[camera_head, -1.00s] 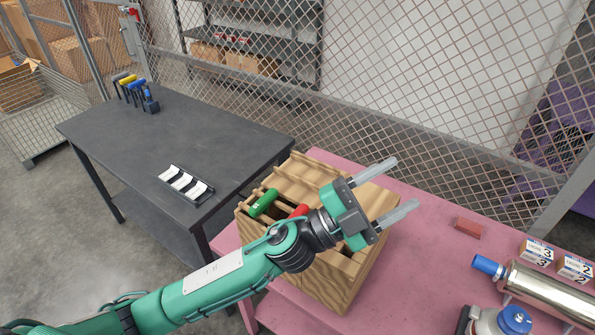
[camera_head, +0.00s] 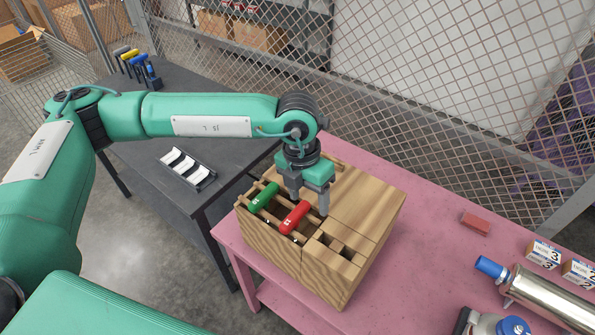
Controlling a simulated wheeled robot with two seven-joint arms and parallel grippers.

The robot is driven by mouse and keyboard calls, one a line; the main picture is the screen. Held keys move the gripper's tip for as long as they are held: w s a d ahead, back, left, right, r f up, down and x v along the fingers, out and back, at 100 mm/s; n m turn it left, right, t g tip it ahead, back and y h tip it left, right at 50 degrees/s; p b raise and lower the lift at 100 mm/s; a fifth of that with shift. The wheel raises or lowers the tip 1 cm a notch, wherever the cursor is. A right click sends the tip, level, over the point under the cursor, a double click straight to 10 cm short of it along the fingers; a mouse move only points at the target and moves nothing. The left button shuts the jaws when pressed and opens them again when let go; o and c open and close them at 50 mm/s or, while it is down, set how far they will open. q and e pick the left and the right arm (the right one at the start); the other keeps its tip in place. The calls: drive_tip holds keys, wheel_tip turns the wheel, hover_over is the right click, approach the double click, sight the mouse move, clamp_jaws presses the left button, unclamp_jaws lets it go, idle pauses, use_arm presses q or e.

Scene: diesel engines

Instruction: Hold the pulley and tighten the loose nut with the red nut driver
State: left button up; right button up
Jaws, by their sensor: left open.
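The red nut driver (camera_head: 294,217) lies with its handle up in a slot of the wooden tool box (camera_head: 362,205), beside a green-handled driver (camera_head: 263,197). My left gripper (camera_head: 309,208) points down over the box, open, with its fingertips close to the red handle. I cannot tell whether a finger touches the handle. My right gripper is not in view. The pulley and the loose nut do not show.
The box stands on a pink table (camera_head: 420,230). At right are a red block (camera_head: 476,222), small numbered boxes (camera_head: 543,254) and a metal cylinder (camera_head: 550,296). A dark table (camera_head: 150,190) at left holds hex keys (camera_head: 140,68) and a white-slotted tray (camera_head: 187,169). A mesh fence closes the back.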

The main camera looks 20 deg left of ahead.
use_arm(q)
drive_tip(key=w+a+y, duration=0.2)
drive_tip(key=a, duration=0.2)
drive_tip(key=b, duration=0.2)
hover_over(295, 213)
drive_tip(key=shift+n+t, duration=0.3)
drive_tip(key=shift+t, duration=0.1)
drive_tip(key=shift+f, duration=2.15)
wheel_tip(295, 213, down, 4)
drive_tip(key=b, duration=0.3)
drive_tip(key=shift+f+b, duration=0.15)
drive_tip(key=shift+b, duration=0.15)
drive_tip(key=shift+f+b, duration=0.75)
drive_tip(key=shift+b, duration=0.1)
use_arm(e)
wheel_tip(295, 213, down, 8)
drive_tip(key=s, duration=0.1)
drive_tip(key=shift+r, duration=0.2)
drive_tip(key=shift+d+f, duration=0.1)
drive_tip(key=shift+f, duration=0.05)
use_arm(q)
drive_tip(key=shift+b, duration=0.5)
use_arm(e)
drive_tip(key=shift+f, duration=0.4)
